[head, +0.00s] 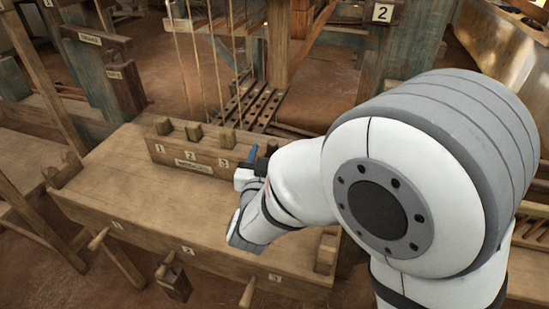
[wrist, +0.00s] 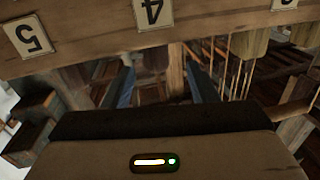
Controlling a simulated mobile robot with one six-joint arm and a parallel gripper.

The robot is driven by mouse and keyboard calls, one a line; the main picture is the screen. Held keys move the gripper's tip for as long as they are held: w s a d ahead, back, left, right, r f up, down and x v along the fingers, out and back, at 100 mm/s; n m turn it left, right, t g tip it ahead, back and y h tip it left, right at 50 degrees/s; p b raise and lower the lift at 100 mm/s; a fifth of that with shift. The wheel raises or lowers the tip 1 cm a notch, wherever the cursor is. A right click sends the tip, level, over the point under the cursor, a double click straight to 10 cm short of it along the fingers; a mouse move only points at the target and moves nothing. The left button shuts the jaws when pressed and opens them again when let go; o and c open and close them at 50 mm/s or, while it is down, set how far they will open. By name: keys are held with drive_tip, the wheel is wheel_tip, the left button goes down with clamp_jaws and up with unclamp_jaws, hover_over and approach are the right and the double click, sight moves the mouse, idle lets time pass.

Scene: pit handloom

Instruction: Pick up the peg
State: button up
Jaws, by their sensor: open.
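Several pegs show, and I cannot tell which one the task means. Three short, squared wooden pegs stand in the top of a numbered wooden block: the left peg (head: 163,126), the middle peg (head: 194,132) and the right peg (head: 227,138). Round pegs stick out of the bench front, including a left one (head: 98,238) and a right one (head: 247,293). My gripper (head: 256,157) is at the block's right end, partly hidden by my arm. In the wrist view my gripper (wrist: 160,84) is open, with no peg visibly held between its fingers.
The wooden block (head: 175,155) sits on the bench (head: 130,185). Cords (head: 200,60) and loom posts stand behind. The bench top left of the block is clear.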

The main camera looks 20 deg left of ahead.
sight(274, 140)
drive_tip(key=b+x, duration=0.1)
drive_tip(key=x, duration=0.5)
drive_tip(key=shift+w+d+f, duration=0.1)
drive_tip(key=shift+w, duration=0.25)
drive_tip(key=c, duration=1.1)
